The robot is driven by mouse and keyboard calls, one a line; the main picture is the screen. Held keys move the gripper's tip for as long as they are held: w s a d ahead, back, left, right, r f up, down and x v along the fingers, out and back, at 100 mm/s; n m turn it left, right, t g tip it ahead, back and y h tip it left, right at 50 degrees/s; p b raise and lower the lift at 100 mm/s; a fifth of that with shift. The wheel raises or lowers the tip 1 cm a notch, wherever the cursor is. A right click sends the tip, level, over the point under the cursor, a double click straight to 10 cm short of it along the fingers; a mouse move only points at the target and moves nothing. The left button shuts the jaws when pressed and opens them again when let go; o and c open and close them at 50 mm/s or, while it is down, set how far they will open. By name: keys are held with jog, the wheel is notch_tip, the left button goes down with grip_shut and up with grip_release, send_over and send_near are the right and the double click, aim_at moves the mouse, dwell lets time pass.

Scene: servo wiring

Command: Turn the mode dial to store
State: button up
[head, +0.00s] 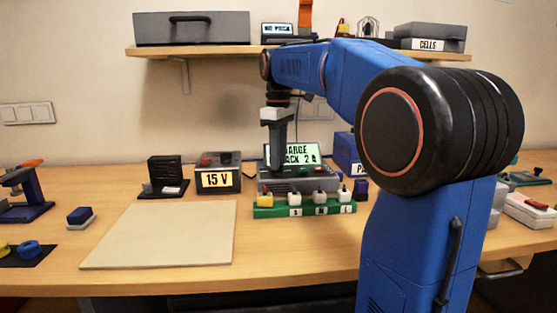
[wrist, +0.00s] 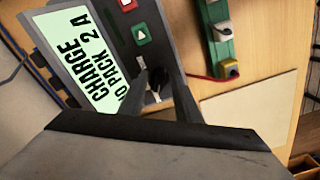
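The charger (head: 318,181) is a grey unit with a lit, tilted screen (head: 300,156), standing at the back of the bench. In the wrist view its screen (wrist: 82,52) reads "CHARGE", "TO PACK" and "2 A", partly cut off. A dark round dial (wrist: 156,78) sits on the charger's face near red and green buttons. My gripper (wrist: 160,77) points down at the dial, its two fingers apart on either side of it. I cannot tell whether they touch the dial. In the head view my gripper (head: 278,147) stands before the screen and hides part of it; the dial's labels are unreadable.
A green rack (head: 304,211) with several small blocks stands in front of the charger. A 15 V supply (head: 219,180) is to its left. A pale board (head: 160,235) lies bare at front left. A shelf (head: 230,52) hangs above; a blue box (head: 346,154) stands behind right.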

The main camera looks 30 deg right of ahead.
jog(key=shift+f, duration=0.4)
grip_shut()
